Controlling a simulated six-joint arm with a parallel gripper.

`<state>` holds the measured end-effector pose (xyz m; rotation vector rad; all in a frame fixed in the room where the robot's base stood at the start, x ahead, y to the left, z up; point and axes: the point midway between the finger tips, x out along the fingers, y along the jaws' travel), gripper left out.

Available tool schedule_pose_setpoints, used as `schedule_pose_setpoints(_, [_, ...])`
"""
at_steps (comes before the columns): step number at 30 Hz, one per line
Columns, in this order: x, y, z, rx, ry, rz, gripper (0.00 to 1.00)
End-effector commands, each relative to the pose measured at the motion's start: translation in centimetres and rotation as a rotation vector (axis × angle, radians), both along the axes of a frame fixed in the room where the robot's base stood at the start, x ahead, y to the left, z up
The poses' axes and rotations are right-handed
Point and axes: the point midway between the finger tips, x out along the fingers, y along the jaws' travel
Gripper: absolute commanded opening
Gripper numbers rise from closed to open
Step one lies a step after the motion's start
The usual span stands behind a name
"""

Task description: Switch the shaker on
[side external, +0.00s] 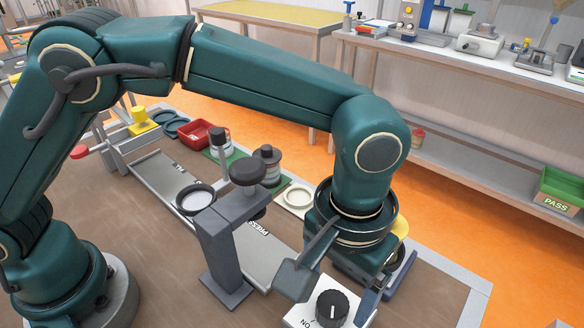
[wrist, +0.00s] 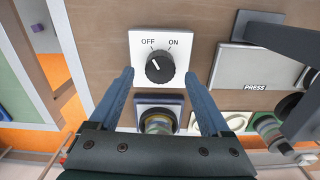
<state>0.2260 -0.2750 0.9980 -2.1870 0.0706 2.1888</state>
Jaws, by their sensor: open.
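A black round knob (wrist: 160,66) sits on a white plate (wrist: 182,44) marked OFF and ON. Its white pointer line leans up-left, toward OFF, in the wrist view. The knob also shows at the bottom of the side view (side external: 332,308). My gripper (wrist: 159,75) is open, with one blue finger on each side of the knob and gaps between. How far the fingertips are above the plate is hard to tell. A dark blue square base (wrist: 145,101) carrying a round vessel (wrist: 158,123) is beside the plate, partly hidden by my gripper; it may be the shaker.
A grey press post (side external: 225,255) with a dark round head stands left of my gripper in the side view. A pale ring on a base (side external: 297,197), dark-capped jars (side external: 268,165) and a red bin (side external: 197,134) are farther back.

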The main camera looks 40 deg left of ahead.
Motion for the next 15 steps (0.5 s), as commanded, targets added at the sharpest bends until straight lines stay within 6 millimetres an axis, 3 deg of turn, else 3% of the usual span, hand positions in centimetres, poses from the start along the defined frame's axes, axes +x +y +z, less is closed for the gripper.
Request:
schedule_pose_setpoints(6, [0.0,0.1,-2.5,0.001,0.001,0.001,0.81])
schedule_pose_setpoints(15, [0.0,0.1,-3.0,0.000,-0.001,0.001,0.81])
